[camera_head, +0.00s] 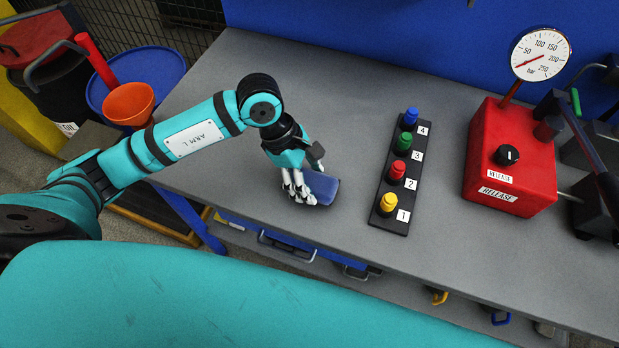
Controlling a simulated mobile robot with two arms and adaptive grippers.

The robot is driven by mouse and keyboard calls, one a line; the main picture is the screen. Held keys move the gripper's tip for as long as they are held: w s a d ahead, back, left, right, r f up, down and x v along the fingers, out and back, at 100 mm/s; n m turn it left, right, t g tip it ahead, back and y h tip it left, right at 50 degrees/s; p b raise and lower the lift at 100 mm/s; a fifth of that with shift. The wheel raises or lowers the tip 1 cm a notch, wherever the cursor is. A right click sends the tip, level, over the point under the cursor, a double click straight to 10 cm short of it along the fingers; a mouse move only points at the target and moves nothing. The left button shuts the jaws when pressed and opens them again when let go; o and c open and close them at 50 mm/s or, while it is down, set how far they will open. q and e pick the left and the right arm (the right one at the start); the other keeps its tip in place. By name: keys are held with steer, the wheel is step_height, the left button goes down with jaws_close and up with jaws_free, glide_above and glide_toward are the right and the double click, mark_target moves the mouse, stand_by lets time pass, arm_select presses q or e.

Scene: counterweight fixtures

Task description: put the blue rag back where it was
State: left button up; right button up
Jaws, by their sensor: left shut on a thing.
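The blue rag (323,186) is a small dark-blue folded cloth near the front edge of the grey bench (290,105). My left gripper (305,188) points down over the bench with its fingers shut on the rag's left part. The fingers cover that part of the rag. I cannot tell whether the rag touches the bench top or is just above it. My right gripper is not in view.
A black strip (398,193) with several numbered coloured knobs lies right of the rag. Farther right stands a red release box (508,160) with a pressure gauge (541,54). An orange funnel (129,103) is at the left. The bench behind the gripper is clear.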

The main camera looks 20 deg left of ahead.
arm_select(q)
steer(key=shift+f, duration=0.95)
steer(key=o, duration=1.1)
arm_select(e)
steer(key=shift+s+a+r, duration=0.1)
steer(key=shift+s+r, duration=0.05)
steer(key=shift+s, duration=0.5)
